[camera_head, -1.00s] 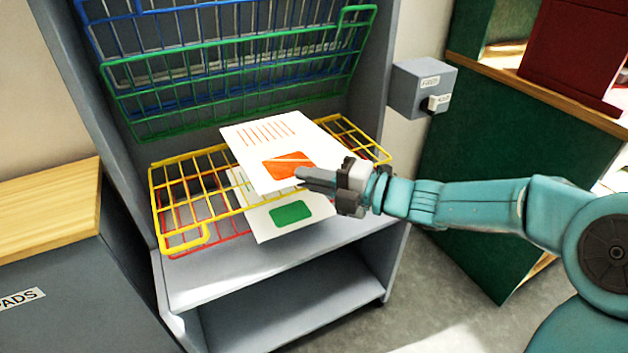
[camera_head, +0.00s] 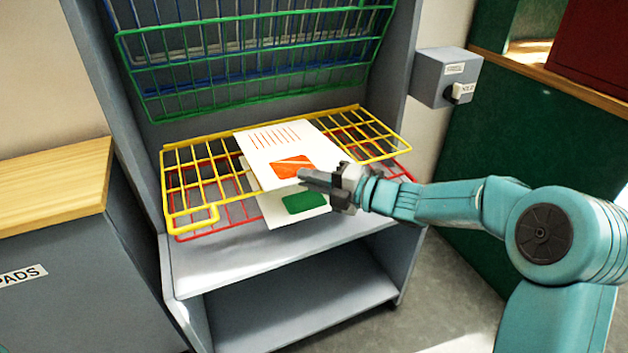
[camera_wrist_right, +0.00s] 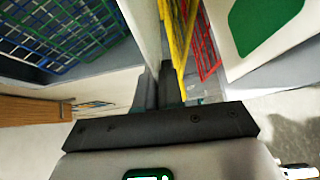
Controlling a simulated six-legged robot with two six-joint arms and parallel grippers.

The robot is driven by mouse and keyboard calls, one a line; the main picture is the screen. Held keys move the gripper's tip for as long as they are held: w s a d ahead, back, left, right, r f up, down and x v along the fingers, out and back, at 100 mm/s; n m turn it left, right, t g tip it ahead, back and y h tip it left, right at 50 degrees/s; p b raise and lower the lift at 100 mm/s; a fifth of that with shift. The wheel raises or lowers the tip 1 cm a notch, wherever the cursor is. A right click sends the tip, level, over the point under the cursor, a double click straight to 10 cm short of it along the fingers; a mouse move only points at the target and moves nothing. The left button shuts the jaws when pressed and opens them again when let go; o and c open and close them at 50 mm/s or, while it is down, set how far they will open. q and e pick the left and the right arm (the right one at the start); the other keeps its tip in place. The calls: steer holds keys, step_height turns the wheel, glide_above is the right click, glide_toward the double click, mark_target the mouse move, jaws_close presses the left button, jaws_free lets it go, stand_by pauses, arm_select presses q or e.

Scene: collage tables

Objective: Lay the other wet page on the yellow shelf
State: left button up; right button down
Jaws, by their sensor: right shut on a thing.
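The white page with an orange patch and orange lines (camera_head: 268,148) is over the middle of the yellow wire shelf (camera_head: 195,178), its near edge jutting past the shelf's front. My right gripper (camera_head: 318,180) is shut on its near right corner. The page looks nearly flat and close to the wires; I cannot tell whether it touches them all over. Another page with a green patch (camera_head: 305,202) lies lower, on the red shelf (camera_head: 240,213), partly hidden; its green patch also shows in the right wrist view (camera_wrist_right: 262,22). My left gripper is out of view.
Green (camera_head: 250,97) and blue wire shelves are tilted up above, inside the grey rack. A grey box with a knob (camera_head: 445,77) is on the rack's right side. A wood-topped cabinet (camera_head: 55,185) stands at left. The yellow shelf's left part is bare.

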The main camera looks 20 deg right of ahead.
steer(key=shift+w+f, duration=0.15)
steer(key=shift+f, duration=0.1)
steer(key=shift+c, duration=2.2)
jaws_free()
steer(key=shift+f, duration=0.15)
steer(key=shift+f+b, duration=1.35)
steer(key=shift+b, duration=0.15)
